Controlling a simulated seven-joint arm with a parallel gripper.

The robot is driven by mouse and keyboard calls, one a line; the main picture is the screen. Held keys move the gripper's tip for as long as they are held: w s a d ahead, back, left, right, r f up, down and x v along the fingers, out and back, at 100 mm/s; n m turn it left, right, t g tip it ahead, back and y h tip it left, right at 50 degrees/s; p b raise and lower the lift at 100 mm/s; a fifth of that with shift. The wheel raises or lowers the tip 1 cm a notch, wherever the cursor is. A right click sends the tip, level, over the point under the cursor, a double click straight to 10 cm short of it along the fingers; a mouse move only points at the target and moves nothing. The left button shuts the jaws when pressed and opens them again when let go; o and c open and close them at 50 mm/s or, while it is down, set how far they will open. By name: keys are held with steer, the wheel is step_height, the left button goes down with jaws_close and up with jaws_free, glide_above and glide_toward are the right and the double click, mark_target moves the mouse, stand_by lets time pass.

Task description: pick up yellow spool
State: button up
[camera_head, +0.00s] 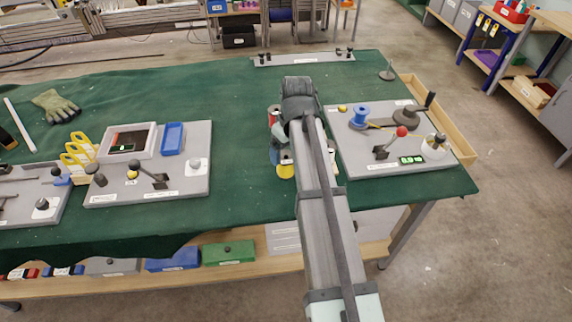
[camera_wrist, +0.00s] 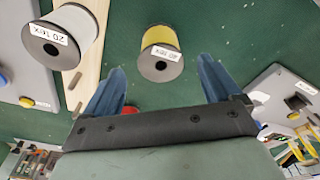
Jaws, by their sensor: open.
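My gripper is open and holds nothing. In the head view the yellow spool (camera_head: 285,169) shows just left of my arm, near the front of the table; my arm hides most of my gripper there. A white spool (camera_wrist: 65,34) labelled "20 tex" is left of the yellow one in the wrist view.
A grey board (camera_head: 384,166) with a blue spool (camera_head: 361,115), a red-knobbed lever and a display lies right of my arm. Another grey board (camera_head: 150,188) with a blue tray (camera_head: 172,137) lies left. Green cloth (camera_head: 240,165) is clear between that board and my arm.

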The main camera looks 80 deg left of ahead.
mark_target(285, 162)
steer(key=shift+s+a+f, duration=0.1)
steer(key=shift+a+f, duration=0.05)
steer(key=shift+f, duration=1)
steer(key=shift+s+a+f, duration=0.15)
steer(key=shift+a+f, duration=0.05)
steer(key=shift+f, duration=1)
steer(key=shift+s+a+f, duration=0.1)
steer(key=shift+a+f, duration=0.05)
steer(key=shift+f, duration=1)
steer(key=c, duration=1.2)
steer(key=shift+o, duration=0.2)
step_height(285, 162, up, 9)
steer(key=w+a, duration=0.4)
steer(key=a, duration=0.3)
steer(key=w+a+r, duration=0.1)
steer(key=w+a, duration=0.3)
steer(key=a, duration=0.3)
steer(key=w+a+r, duration=0.1)
steer(key=w+a, duration=0.2)
steer(key=a, duration=0.4)
steer(key=shift+w, duration=0.4)
steer(key=shift+w+a+f, duration=0.15)
steer(key=shift+w+a, duration=0.05)
